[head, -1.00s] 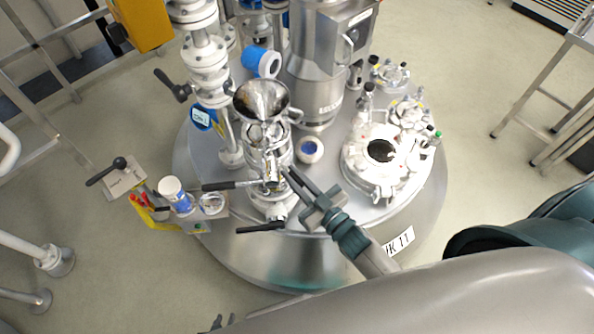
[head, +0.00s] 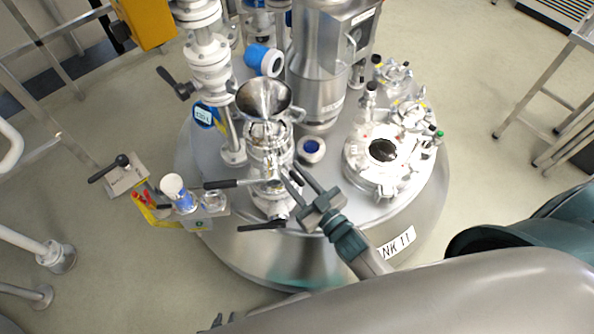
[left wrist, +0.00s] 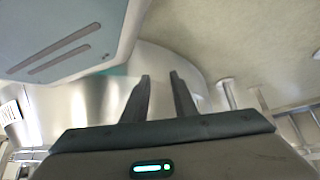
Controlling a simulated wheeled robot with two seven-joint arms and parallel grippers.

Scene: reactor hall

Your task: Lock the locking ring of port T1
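The steel port assembly (head: 268,150) with a funnel (head: 264,97) on top stands on the domed vessel lid. A black lever (head: 224,184) sticks out to its left at mid height, and a second black lever (head: 262,226) sits lower at its foot. No T1 marking is readable, and I cannot tell which part is the locking ring. My right gripper (head: 291,174) is at the right side of this assembly, fingers apart, with nothing visibly held. My left gripper (head: 216,321) shows only at the bottom edge; in the left wrist view (left wrist: 160,76) its fingers are apart and empty.
A round hatch (head: 383,150) with fittings stands right of my right gripper. A small tray (head: 196,222) with a blue-and-white container (head: 178,194) is at the left. Valved piping (head: 209,65) and a steel column (head: 316,80) rise behind the funnel port.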

